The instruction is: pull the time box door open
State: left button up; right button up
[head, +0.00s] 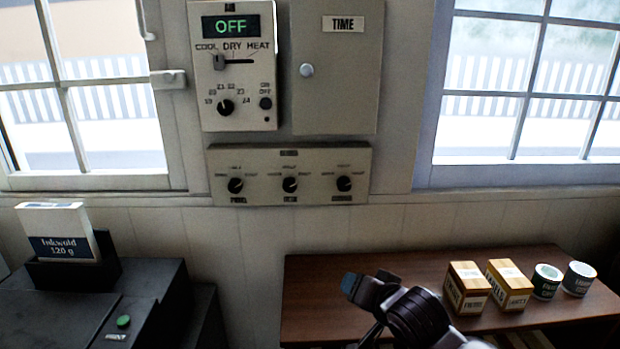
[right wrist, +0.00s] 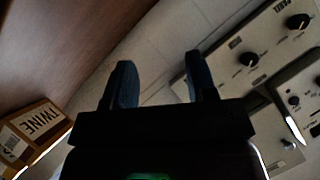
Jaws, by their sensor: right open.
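The time box (head: 340,100) is a grey wall box with a flat door labelled TIME and a round pale knob (head: 307,70) near the door's left edge. The door looks shut. In the right wrist view, part of the box (right wrist: 268,135) and the knob (right wrist: 288,144) show at the lower right, apart from the fingers. My right gripper (head: 362,286) is low in front of the wall, below the box, and touches nothing I can see. Its two fingers (right wrist: 163,82) are spread and empty in the right wrist view. My left gripper is in neither view.
A COOL/DRY/HEAT control unit (head: 235,65) reading OFF hangs left of the box. A three-knob panel (head: 288,175) sits below. A brown bench (head: 400,265) holds small boxes and tins at right. A dark machine (head: 150,280) stands at left. Windows flank the wall.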

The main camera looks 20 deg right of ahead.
jog(key=w+a+r+m+t+p, duration=0.1)
jog(key=w+r+m, duration=0.15)
jog(key=r, duration=0.75)
jog(key=w+a+r+m+t, duration=0.15)
jog(key=w+r, duration=0.25)
jog(key=r, duration=0.5)
jog(key=m+t+p, duration=0.1)
jog(key=m+t, duration=0.2)
jog(key=m, duration=0.3)
send_near(308, 72)
jog(key=shift+y, duration=0.4)
jog(key=w, duration=0.4)
jog(key=w+p, duration=0.1)
jog(key=w, duration=0.3)
jog(key=shift+a+r, duration=0.2)
jog(key=shift+w+a+p, duration=0.1)
jog(key=shift+w+p, duration=0.2)
jog(key=shift+w, duration=0.55)
jog(key=shift+c, duration=0.5)
jog(key=shift+f, duration=0.1)
grip_shut()
